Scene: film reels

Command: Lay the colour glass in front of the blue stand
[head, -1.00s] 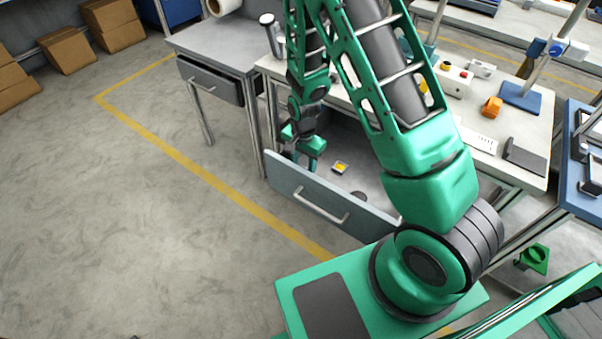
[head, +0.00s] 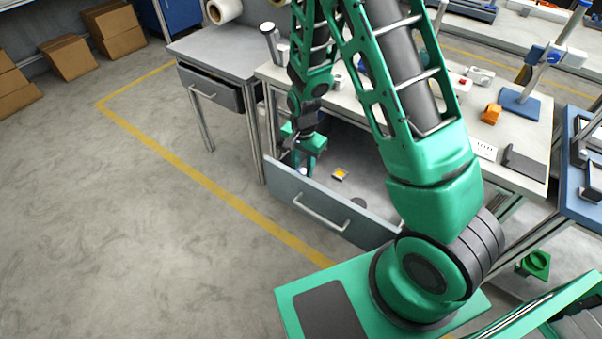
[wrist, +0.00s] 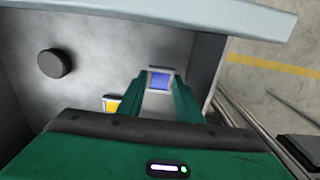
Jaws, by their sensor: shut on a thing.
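My gripper (wrist: 160,84) is shut on a small blue glass (wrist: 160,80) in a pale frame, held between its fingertips. In the head view my gripper (head: 302,165) is at the left end of the open drawer (head: 366,226), and the piece is barely visible there. A second framed glass, yellow (wrist: 111,105), lies on the drawer floor to the left of my fingers, and it also shows in the head view (head: 340,174). The blue stand (head: 519,101), a flat blue base with a slanted metal post, is on the white workbench (head: 470,132) at the right.
A dark round disc (wrist: 55,63) lies in the drawer. My arm hides part of the bench.

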